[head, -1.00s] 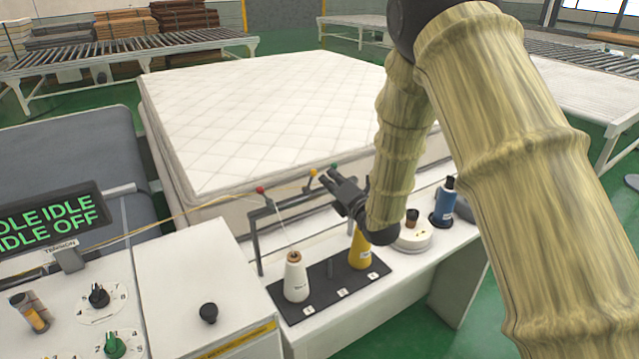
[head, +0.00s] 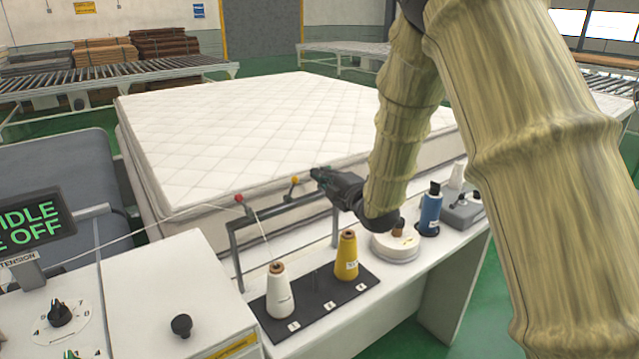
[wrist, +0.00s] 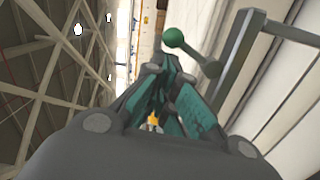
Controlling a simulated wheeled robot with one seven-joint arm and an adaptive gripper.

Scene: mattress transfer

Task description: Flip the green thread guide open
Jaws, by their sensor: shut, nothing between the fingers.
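The green thread guide, a ball on a short arm (wrist: 173,38), shows in the wrist view just beyond my fingertips, up and slightly right. Its arm slants down to the right to a pivot near the grey rail. In the head view my gripper (head: 317,174) is at the right end of the thread rail (head: 275,209) and hides the green guide. In the wrist view my gripper (wrist: 167,68) is shut with nothing held. I cannot tell whether it touches the guide. The red guide (head: 239,198) and yellow guide (head: 294,181) stand up further left on the rail.
A white cone (head: 279,292) and yellow cone (head: 346,257) stand on a black plate (head: 318,310) below the rail. A white round base (head: 395,246) and blue spool (head: 430,211) are to the right. The mattress (head: 250,125) lies behind the rail.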

